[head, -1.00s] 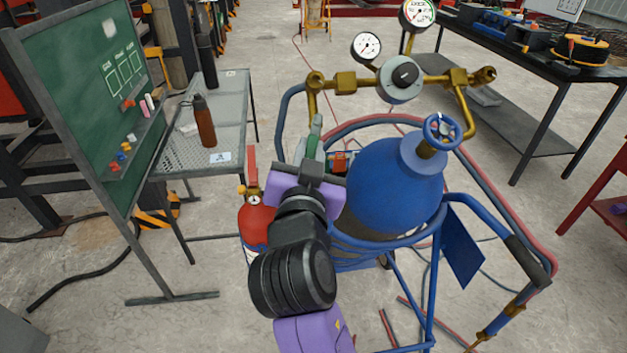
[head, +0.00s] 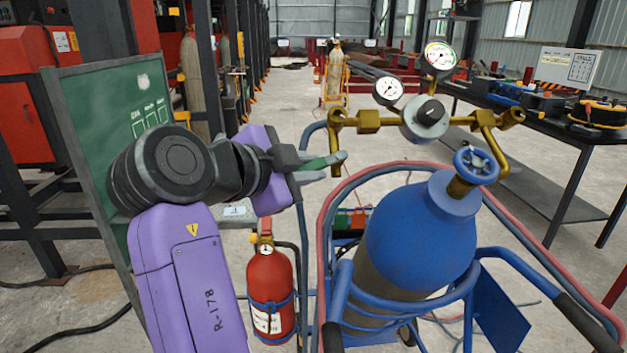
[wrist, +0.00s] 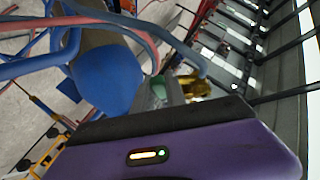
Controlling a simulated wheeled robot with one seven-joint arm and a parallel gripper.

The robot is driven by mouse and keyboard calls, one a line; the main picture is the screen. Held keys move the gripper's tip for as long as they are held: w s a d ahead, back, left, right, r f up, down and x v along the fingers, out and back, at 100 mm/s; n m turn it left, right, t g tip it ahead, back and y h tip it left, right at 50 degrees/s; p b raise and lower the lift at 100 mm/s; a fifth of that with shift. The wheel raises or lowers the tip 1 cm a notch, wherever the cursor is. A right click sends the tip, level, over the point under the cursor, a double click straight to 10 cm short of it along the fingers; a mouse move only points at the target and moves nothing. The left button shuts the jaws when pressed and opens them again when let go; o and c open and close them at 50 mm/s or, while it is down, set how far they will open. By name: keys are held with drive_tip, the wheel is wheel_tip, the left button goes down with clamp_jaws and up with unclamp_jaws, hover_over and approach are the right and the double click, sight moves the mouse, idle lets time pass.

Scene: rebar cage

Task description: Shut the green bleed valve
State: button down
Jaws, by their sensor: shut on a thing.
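My gripper (head: 322,168) is at the lower left end of the brass manifold (head: 372,122), left of the blue cylinder. Its grey fingers are shut on a narrow green piece (head: 316,163), which looks like the handle of the green bleed valve. The fingers cover much of it, and I cannot make out the valve body or how far it is turned. In the wrist view a bit of the green piece (wrist: 157,87) shows between the fingers, with brass (wrist: 196,86) just past them.
The blue cylinder (head: 420,240) with its blue handwheel (head: 476,165) stands in a blue trolley frame, with red and blue hoses around it. Two gauges (head: 389,90) top the manifold. A fire extinguisher (head: 270,290) stands below my gripper. A green board (head: 90,110) is at left.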

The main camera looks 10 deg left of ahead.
drive_tip(key=shift+w+a+r+m+g+p, duration=0.15)
drive_tip(key=shift+w+r+m+g+p, duration=0.15)
drive_tip(key=shift+m+g, duration=0.5)
drive_tip(key=shift+w+a+r+m+g+p, duration=0.1)
drive_tip(key=shift+w+r+m+g+p, duration=0.3)
drive_tip(key=shift+m, duration=0.7)
drive_tip(key=shift+s+h, duration=0.15)
drive_tip(key=shift+h, duration=0.15)
drive_tip(key=c, duration=1.4)
unclamp_jaws()
drive_tip(key=shift+o, duration=0.2)
drive_tip(key=v, duration=0.7)
drive_tip(key=shift+s+a+r, duration=0.15)
drive_tip(key=shift+s+r, duration=0.05)
drive_tip(key=shift+r, duration=0.05)
drive_tip(key=shift+s+a, duration=0.1)
